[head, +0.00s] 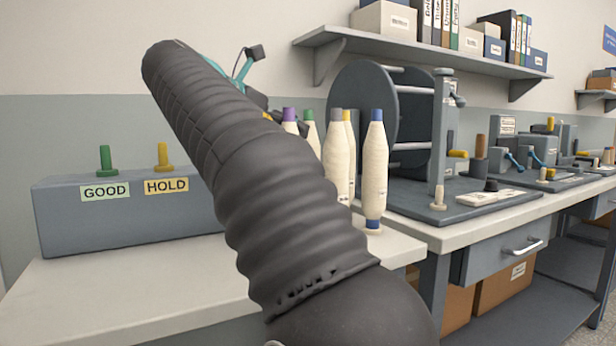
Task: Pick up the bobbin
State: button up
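Several white bobbins stand upright in a group just right of my arm in the head view. Their tips are purple (289,120), green (310,130), grey (337,160), yellow (349,145) and blue (375,165). The blue-tipped bobbin is nearest the front right and shows almost whole, with a blue band at its foot. My dark sleeved arm hides the lower parts of the left ones. My gripper (283,120) is mostly hidden behind the arm; only small dark and orange parts show near the purple-tipped bobbin. I cannot tell its fingers' opening or whether it touches a bobbin.
A grey box (130,222) with GOOD and HOLD labels and two pegs stands on the bench at left. A grey reel stand (400,190) is close to the bobbins' right. A loaded shelf (420,60) hangs above. Bench front left is clear.

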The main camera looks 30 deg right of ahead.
jog(key=b+x, duration=0.1)
jog(key=x, duration=0.7)
jog(key=shift+f, duration=0.35)
jog(key=shift+s+a, duration=0.15)
jog(key=shift+s, duration=0.05)
jog(key=c, duration=1.3)
